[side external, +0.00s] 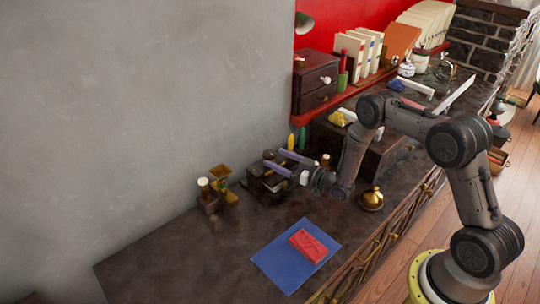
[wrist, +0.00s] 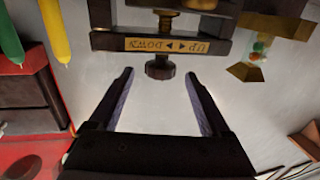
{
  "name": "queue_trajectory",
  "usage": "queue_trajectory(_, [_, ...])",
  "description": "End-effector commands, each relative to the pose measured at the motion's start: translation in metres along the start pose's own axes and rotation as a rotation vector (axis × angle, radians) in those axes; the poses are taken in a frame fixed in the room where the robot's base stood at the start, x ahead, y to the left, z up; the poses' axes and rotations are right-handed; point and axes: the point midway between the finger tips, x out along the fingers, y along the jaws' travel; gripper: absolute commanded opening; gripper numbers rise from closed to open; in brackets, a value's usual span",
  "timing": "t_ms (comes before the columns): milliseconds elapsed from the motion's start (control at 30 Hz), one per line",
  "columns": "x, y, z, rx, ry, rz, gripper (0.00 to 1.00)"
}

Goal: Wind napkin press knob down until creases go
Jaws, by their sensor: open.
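The napkin press, a dark frame, stands on the counter against the grey wall in the side view (side external: 267,188). In the wrist view its dark beam (wrist: 110,40) carries a brass plate with upside-down lettering, UP and DOWN with arrows. A dark round knob (wrist: 160,68) sticks out from the beam below the plate. My gripper (wrist: 160,75) is open and empty, its fingertips on either side of the knob with gaps. In the side view my gripper (side external: 272,158) is at the press. Any napkin inside it, and its creases, cannot be made out.
A small wood-and-brass stand (side external: 220,187) is left of the press. A red item (side external: 308,245) lies on a blue sheet (side external: 272,262) in front. A brass pot (side external: 371,199) is to the right.

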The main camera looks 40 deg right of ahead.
Motion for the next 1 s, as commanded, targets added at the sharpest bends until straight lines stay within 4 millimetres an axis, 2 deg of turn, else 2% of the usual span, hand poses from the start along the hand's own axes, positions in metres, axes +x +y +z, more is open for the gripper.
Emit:
queue_trajectory(100, [0.019,-0.001,0.0,-0.002,0.001,-0.002,0.81])
queue_trajectory(300, [0.036,-0.001,0.0,0.0,0.001,-0.001,0.81])
queue_trajectory(633, [0.039,0.0,0.0,0.0,0.0,-0.001,0.81])
queue_trajectory(667, [0.039,0.0,0.0,0.0,0.0,-0.001,0.78])
queue_trajectory(1000, [0.038,0.0,0.0,0.0,0.0,0.0,0.17])
